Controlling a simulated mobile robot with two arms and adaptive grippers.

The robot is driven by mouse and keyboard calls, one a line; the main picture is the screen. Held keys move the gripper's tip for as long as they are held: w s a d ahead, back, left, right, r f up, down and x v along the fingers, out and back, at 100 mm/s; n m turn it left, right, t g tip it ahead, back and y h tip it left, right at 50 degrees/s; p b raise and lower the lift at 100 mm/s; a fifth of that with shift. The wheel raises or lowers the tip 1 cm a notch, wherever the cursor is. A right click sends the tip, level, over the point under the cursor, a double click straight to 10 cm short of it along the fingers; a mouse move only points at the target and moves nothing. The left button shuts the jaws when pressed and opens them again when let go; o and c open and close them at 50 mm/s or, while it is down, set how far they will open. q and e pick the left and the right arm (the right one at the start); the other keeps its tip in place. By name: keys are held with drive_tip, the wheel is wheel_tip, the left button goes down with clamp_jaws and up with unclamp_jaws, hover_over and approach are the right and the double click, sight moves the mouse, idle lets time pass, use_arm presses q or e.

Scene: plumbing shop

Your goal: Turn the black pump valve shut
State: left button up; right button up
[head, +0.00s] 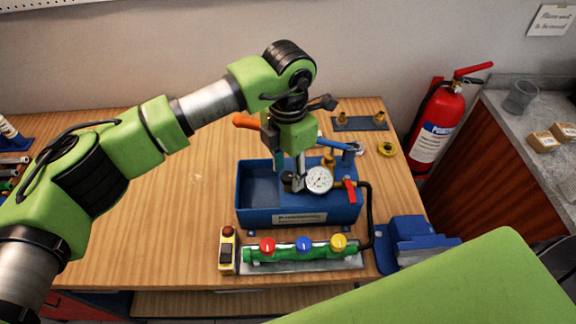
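The blue pump (254,211) stands on the wooden bench, an open tank with a white label on its front. A round white gauge (319,180) sits on its top, and a red lever (350,191) is to the right of the gauge. A small dark part (287,178), which looks like the black valve, shows just left of the gauge, mostly hidden by my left gripper. My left gripper (289,183) points down over the pump with its fingertips at this dark part. Whether it grips the part is unclear. My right gripper is out of view.
A green manifold (300,253) with red, blue and yellow knobs lies in front of the pump, beside a yellow device (228,250). A blue vise (408,241) is at right. A fire extinguisher (437,122) stands right of the bench.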

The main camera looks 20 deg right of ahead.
use_arm(q)
drive_tip(key=shift+f, duration=0.2)
clamp_jaws()
drive_tip(key=shift+f+m+b, duration=0.15)
drive_tip(key=shift+m+b, duration=0.25)
drive_tip(key=shift+b, duration=0.45)
drive_tip(key=m+b, duration=0.5)
drive_tip(key=b, duration=0.2)
drive_tip(key=shift+m+b, duration=0.3)
drive_tip(key=shift+b, duration=0.1)
drive_tip(key=shift+m+b, duration=0.65)
drive_tip(key=shift+m, duration=0.25)
drive_tip(key=m+b, duration=0.1)
drive_tip(key=m, duration=0.1)
drive_tip(key=shift+m, duration=0.3)
drive_tip(key=m+b, duration=0.1)
drive_tip(key=m, duration=0.2)
drive_tip(key=shift+r, duration=0.2)
drive_tip(key=shift+m, duration=1.1)
